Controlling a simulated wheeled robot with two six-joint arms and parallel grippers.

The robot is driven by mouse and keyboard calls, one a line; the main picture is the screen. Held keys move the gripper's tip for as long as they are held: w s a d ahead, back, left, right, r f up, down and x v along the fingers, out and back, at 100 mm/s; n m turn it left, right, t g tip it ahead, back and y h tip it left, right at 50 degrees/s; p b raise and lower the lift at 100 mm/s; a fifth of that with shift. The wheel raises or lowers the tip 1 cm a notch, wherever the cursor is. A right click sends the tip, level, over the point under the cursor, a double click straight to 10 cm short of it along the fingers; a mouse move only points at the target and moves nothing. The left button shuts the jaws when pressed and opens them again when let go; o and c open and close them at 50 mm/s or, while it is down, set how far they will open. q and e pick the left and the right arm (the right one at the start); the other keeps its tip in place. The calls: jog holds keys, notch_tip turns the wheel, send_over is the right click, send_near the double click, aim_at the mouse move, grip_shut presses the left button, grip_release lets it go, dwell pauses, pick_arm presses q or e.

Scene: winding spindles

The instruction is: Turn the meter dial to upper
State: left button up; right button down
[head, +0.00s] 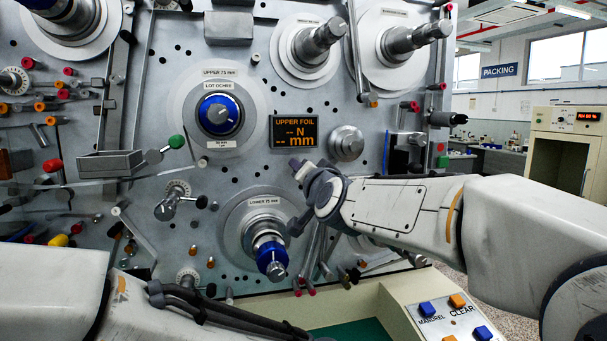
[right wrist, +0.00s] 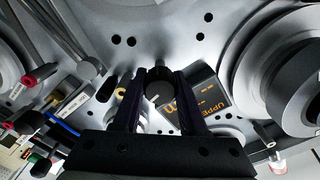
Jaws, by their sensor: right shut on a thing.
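The meter display (head: 295,131) on the machine panel reads "UPPER FOIL", with dashes before N and mm. It also shows, tilted, in the right wrist view (right wrist: 205,95). In that view the small round dark dial (right wrist: 157,93) sits beside the display, between the two dark fingers of my right gripper (right wrist: 160,82), which is shut on it. A light mark shows on the dial's face. In the head view my right gripper (head: 302,170) is just below the display and hides the dial. My left gripper is out of view; only part of the left arm shows.
A silver round knob (head: 347,143) is right of the display. The upper blue-hubbed spindle (head: 219,114) is to its left, the lower spindle (head: 268,245) below left. A control box with blue and orange buttons (head: 428,309) stands at lower right.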

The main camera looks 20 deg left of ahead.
jog(key=shift+d+r, duration=0.1)
jog(key=shift+c, duration=2.2)
grip_release()
jog(key=shift+s, duration=0.1)
jog(key=shift+s+d, duration=0.2)
jog(key=shift+s, duration=0.1)
jog(key=b+v, duration=0.2)
jog(key=v, duration=0.7)
jog(key=shift+s+d, duration=0.15)
jog(key=shift+d, duration=0.05)
